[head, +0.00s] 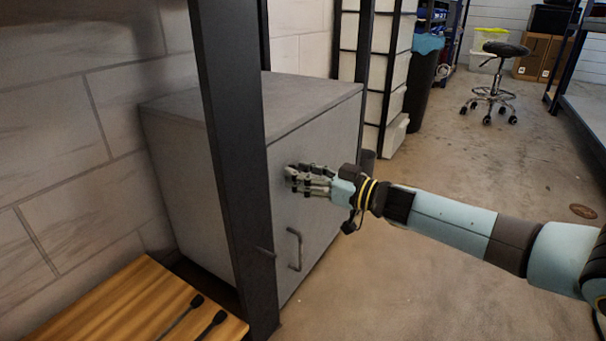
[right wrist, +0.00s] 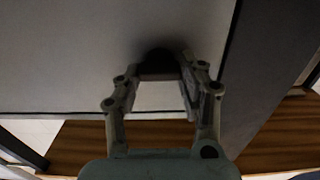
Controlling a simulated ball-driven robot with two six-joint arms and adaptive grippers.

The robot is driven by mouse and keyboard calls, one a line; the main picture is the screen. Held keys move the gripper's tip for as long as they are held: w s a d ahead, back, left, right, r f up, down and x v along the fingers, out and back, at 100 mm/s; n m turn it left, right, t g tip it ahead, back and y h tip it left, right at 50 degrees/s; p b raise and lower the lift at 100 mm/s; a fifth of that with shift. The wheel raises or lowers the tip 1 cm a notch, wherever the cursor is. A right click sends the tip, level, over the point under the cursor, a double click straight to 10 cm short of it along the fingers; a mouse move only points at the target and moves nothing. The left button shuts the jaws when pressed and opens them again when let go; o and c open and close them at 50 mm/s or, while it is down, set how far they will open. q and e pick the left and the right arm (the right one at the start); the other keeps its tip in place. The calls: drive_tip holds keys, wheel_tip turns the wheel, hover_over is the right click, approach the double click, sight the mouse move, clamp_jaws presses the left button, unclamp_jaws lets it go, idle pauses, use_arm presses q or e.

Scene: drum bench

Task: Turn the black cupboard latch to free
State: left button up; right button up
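The grey cupboard (head: 318,135) stands against the wall with its door facing right. My right gripper (head: 288,176) is at the door face, above the door handle (head: 297,250). In the right wrist view, a dark rounded shape (right wrist: 158,60), likely the black latch, lies between the tips of my right gripper (right wrist: 162,76). The fingers stand apart, one on each side of it. I cannot tell whether they touch it. In the head view the gripper hides the latch, and its angle is not clear. My left gripper is not in view.
A dark upright post (head: 232,150) stands in front of the cupboard's left part. A wooden surface (head: 105,300) with two dark rod-like things is at lower left. A bin (head: 420,85) and a stool (head: 492,92) stand further back.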

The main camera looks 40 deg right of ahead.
drive_tip(key=c, duration=0.4)
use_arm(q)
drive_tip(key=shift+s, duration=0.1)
use_arm(e)
drive_tip(key=shift+n, duration=0.4)
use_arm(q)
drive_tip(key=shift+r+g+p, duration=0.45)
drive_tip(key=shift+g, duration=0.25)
use_arm(e)
drive_tip(key=n, duration=1.7)
drive_tip(key=shift+s+a+f, duration=0.15)
drive_tip(key=shift+a+f, duration=0.1)
drive_tip(key=shift+f, duration=0.05)
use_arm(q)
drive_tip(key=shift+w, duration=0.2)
